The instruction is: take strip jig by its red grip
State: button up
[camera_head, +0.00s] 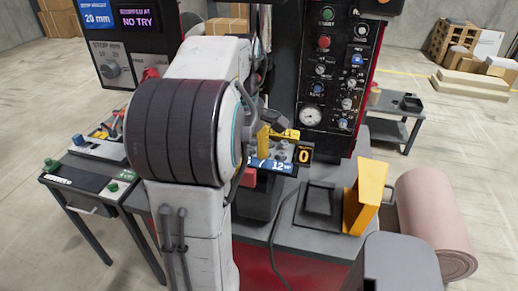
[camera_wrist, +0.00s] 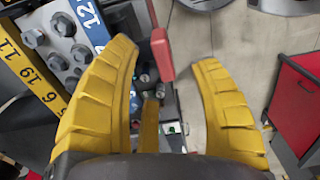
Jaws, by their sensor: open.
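My gripper (camera_wrist: 164,62) is open, with one yellow finger on each side of the red grip. I see clear gaps on both sides in this view; the depth between them is hard to tell. In the head view the blue edge (camera_head: 270,166) and red grip (camera_head: 249,177) show beside my arm, which hides part of the jig.
A black control panel (camera_head: 328,75) rises behind the jig. A yellow angled plate (camera_head: 367,197) stands on the grey bench (camera_head: 325,238) at right, with a pinkish roll (camera_head: 432,215) beyond it. A side table (camera_head: 85,180) stands at left. A red cabinet (camera_wrist: 297,105) shows in the wrist view.

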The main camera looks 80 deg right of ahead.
aim_at(245, 174)
jog(key=shift+f, duration=3)
jog(key=shift+c, duration=0.5)
jog(key=shift+d+r, duration=0.1)
grip_shut()
